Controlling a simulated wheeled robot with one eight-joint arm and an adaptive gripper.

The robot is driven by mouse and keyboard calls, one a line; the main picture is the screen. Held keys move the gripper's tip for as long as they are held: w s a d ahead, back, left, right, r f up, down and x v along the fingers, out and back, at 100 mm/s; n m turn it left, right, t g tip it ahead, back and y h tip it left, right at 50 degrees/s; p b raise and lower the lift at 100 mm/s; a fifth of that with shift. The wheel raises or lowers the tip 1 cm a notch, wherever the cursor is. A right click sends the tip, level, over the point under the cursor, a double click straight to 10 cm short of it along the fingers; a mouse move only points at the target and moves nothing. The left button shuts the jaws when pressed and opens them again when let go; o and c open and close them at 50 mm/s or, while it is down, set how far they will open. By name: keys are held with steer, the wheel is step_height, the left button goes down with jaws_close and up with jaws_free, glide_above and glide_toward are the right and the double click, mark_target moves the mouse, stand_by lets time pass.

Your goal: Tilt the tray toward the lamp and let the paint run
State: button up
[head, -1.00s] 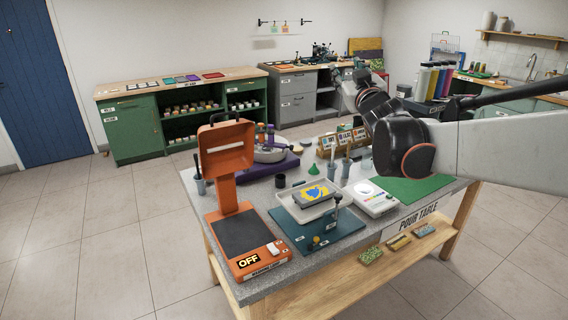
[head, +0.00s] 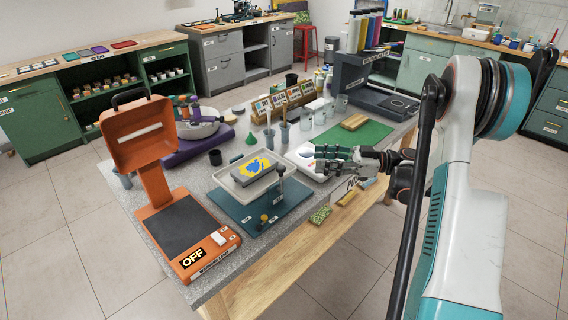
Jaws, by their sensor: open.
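The white tray (head: 228,183) sits on a dark teal base plate (head: 248,215) near the front of the table. A block with yellow and blue paint on top (head: 258,166) lies in the tray. An upright post with a dark ball top (head: 281,178) stands at the tray's front right. The orange lamp (head: 141,135) stands left of the tray, its base marked OFF. My gripper (head: 319,160) is open and empty, right of the tray, pointing left. It is apart from the tray and partly covers the white device behind it.
The white device (head: 300,158) is right of the tray. A purple stand (head: 188,147) and a dark cup (head: 215,157) are behind it. A green mat (head: 352,136) lies at the right. Small samples (head: 320,214) sit on the front ledge.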

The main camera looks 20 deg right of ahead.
mark_target(281, 167)
steer(key=shift+g, duration=0.4)
steer(key=b+x, duration=0.1)
steer(key=x, duration=0.3)
steer(key=f+b+x, duration=0.1)
steer(key=x, duration=0.3)
steer(key=s+f+b+x, duration=0.1)
steer(key=x, duration=0.3)
steer(key=shift+w+a+f, duration=0.1)
steer(key=shift+a+f, duration=0.1)
steer(key=shift+a, duration=0.35)
jaws_close()
